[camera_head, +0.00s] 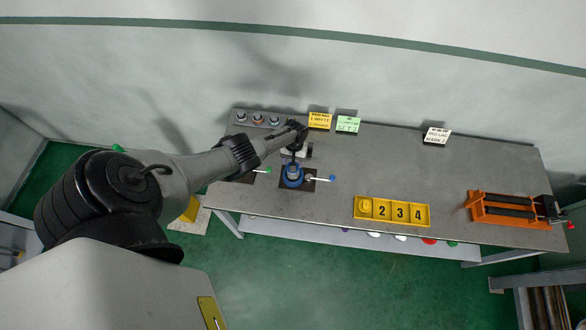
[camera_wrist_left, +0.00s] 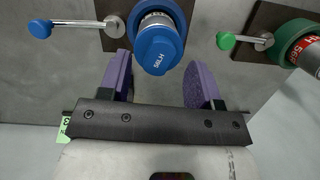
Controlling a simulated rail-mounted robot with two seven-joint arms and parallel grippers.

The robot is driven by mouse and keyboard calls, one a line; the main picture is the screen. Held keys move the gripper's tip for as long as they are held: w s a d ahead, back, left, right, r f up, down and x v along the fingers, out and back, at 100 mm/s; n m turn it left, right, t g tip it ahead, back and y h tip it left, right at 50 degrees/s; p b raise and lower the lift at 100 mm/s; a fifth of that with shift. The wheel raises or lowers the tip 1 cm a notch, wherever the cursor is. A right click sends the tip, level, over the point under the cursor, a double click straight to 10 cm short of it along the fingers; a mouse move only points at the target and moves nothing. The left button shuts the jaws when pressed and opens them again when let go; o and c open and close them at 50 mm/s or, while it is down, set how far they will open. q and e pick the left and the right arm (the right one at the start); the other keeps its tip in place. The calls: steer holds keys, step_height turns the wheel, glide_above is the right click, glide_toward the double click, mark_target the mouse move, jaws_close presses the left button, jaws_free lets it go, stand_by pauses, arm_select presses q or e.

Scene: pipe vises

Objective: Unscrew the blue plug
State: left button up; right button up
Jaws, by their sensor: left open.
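The blue plug (camera_wrist_left: 158,50), marked 56LH, sits on a steel pipe held in a blue vise (camera_wrist_left: 172,8) in the left wrist view. My left gripper (camera_wrist_left: 158,68) is open and empty, with one purple finger on each side of the plug's lower end. Gaps show between both fingers and the plug; the exact depth is hard to tell. In the head view my left gripper (camera_head: 294,152) is just above and behind the blue vise. My right gripper is not in view.
A lever with a blue knob (camera_wrist_left: 40,28) is left of the plug. A green vise (camera_wrist_left: 296,42) and green-knobbed lever (camera_wrist_left: 226,40) are at right. A yellow numbered tray (camera_head: 392,221) and orange rack (camera_head: 515,216) stand farther right. The table's middle is clear.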

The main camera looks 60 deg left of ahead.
arm_select(q)
steer(key=shift+f+b, duration=0.5)
steer(key=shift+f, duration=0.3)
steer(key=shift+s+d+r+p, duration=0.1)
steer(key=shift+s+d+p, duration=0.05)
steer(key=shift+d+p, duration=0.15)
steer(key=shift+c, duration=0.3)
